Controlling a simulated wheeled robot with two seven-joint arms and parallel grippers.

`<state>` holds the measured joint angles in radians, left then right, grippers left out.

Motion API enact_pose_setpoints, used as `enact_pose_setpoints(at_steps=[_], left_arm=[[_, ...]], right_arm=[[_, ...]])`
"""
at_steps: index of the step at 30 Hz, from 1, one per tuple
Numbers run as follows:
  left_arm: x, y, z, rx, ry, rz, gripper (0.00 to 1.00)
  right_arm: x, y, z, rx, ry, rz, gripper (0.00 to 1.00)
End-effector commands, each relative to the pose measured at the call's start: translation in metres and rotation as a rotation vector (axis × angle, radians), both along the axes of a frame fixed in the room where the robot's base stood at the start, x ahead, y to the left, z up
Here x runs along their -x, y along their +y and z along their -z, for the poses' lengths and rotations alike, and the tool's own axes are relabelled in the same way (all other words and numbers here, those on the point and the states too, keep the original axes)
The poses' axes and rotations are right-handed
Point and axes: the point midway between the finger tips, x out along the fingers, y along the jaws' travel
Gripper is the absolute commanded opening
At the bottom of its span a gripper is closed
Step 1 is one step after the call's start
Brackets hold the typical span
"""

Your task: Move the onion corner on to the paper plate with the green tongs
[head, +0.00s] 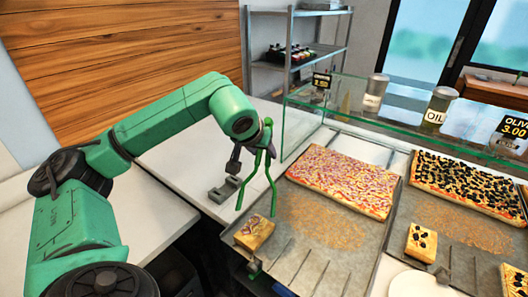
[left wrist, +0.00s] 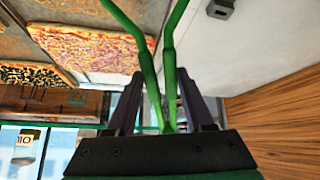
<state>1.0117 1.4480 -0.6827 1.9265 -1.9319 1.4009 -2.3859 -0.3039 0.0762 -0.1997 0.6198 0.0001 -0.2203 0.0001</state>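The onion corner (head: 253,234), a small square pizza piece, lies at the front left of the left metal tray. The green tongs (head: 243,189) hang from my left gripper (head: 264,140), arms spread and pointing down, with their tips above and beside the piece. In the left wrist view the tongs (left wrist: 170,75) pass between the two dark fingers of my left gripper (left wrist: 160,95), which is shut on them. The white paper plate (head: 418,287) is partly visible at the bottom right, cut by the frame edge. My right gripper is not in view.
A large onion pizza (head: 340,180) and an olive pizza (head: 468,185) lie on trays behind, with an olive corner (head: 421,242) in front. A glass shelf (head: 400,110) with jars spans above. A grey block (head: 225,190) stands on the white counter.

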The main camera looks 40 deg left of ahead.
Motion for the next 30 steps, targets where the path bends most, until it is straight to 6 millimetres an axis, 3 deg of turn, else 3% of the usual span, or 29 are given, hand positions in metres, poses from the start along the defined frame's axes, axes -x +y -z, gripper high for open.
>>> enact_pose_setpoints(at_steps=[30], left_arm=[[0.000, 0.000, 0.096, 0.001, 0.000, -0.001, 0.49]], right_arm=[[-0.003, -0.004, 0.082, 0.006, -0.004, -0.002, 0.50]])
